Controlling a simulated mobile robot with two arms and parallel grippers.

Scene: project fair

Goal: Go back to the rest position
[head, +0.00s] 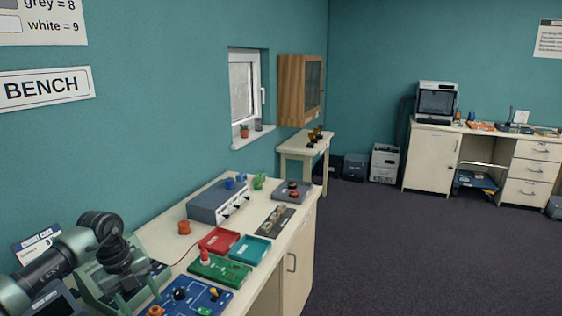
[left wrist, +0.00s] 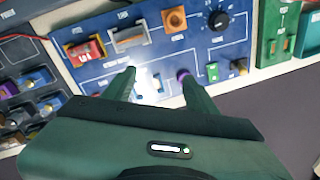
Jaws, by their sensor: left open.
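My left arm comes in from the lower left in the head view, over the near end of the bench (head: 165,240). My left gripper (left wrist: 157,80) is open and empty in the left wrist view. Its two green fingers point at a blue control panel (left wrist: 238,48), with a bright white patch on the panel between them. I cannot tell how far the fingertips are above it. The panel also shows at the bottom of the head view (head: 218,305). My right gripper is not in view.
Dark floor (head: 400,250) is open at right.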

